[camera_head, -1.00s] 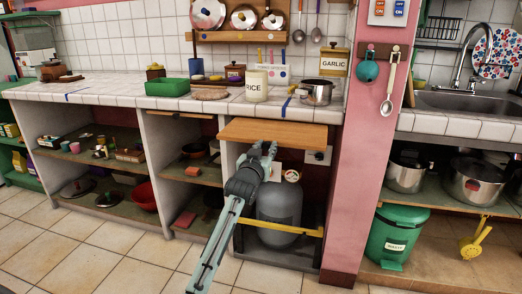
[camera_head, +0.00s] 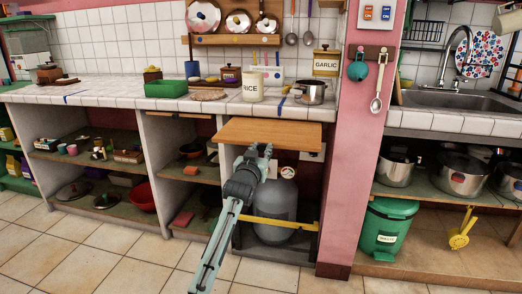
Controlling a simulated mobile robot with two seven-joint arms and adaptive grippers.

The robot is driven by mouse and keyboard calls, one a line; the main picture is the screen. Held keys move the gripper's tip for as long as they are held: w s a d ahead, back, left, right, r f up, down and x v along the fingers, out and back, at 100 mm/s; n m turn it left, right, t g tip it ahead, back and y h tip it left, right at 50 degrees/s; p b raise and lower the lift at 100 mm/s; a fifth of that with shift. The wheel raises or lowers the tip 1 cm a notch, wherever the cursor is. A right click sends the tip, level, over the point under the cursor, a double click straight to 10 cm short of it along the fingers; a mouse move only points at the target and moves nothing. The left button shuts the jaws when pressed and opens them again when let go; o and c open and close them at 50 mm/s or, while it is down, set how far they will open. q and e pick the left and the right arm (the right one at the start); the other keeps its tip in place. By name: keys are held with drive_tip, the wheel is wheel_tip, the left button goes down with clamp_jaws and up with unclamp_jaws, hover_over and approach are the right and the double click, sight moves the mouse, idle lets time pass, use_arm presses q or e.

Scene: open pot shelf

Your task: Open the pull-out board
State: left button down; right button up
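The pull-out board (camera_head: 268,133) is a flat wooden panel under the white tiled counter, above the gas cylinder bay. It juts out past the counter front. The fingertips are at or just under that edge. They are small and partly merge with the dark bay, so I cannot tell whether they grip the board.
A grey gas cylinder (camera_head: 276,212) stands below the board behind a yellow bar (camera_head: 292,223). A pink pillar (camera_head: 352,150) rises close on the right, with a green bin (camera_head: 388,228) beyond it. The tiled floor (camera_head: 110,262) in front is clear.

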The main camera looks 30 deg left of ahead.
use_arm(q)
drive_tip(key=c, duration=1.3)
unclamp_jaws()
drive_tip(key=shift+o, duration=0.2)
drive_tip(key=v, duration=1.2)
drive_tip(key=s+d+f+m+g+h, duration=0.1)
drive_tip(key=s+f+g, duration=0.2)
drive_tip(key=s+f, duration=0.55)
drive_tip(key=s+d+f+m+g+h, duration=0.1)
drive_tip(key=s+d+f+g, duration=0.2)
drive_tip(key=f, duration=1)
drive_tip(key=s+f+m+g+h, duration=0.1)
drive_tip(key=s+f+g, duration=0.3)
drive_tip(key=s+f, duration=0.55)
drive_tip(key=s+d+f+m+g, duration=0.1)
drive_tip(key=s+f+g, duration=0.3)
drive_tip(key=s+f, duration=0.6)
drive_tip(key=s, duration=0.4)
drive_tip(key=shift+d+f, duration=0.3)
drive_tip(key=shift+d, duration=0.1)
